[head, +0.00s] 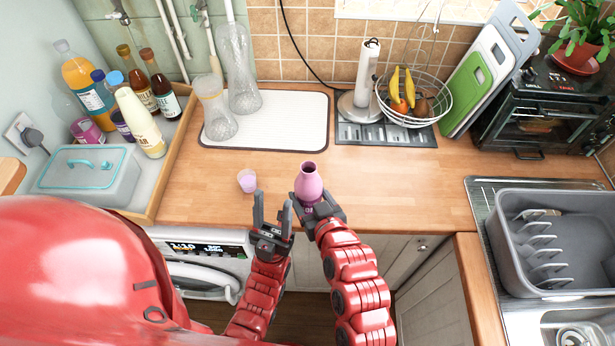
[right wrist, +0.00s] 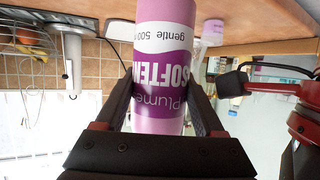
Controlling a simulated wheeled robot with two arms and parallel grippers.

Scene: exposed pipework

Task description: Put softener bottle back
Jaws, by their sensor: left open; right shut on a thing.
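The softener bottle (head: 309,182) is pink with a purple label, and its top looks open. My right gripper (head: 318,208) is shut around it near the counter's front edge. In the right wrist view the bottle (right wrist: 162,70) stands between both fingers, its label reading "Plume SOFTEN". I cannot tell whether its base touches the counter. A small pale pink cup (head: 247,180) stands on the counter to the left; it also shows in the right wrist view (right wrist: 213,32). My left gripper (head: 272,212) is open and empty, just left of the bottle, at the counter's front edge.
A wood-edged tray area (head: 176,150) at left holds several bottles and a grey lidded box (head: 88,175). A white mat (head: 285,122) with glass vessels, a fruit basket (head: 413,98) and a dish rack (head: 555,240) stand around. The counter right of the bottle is clear.

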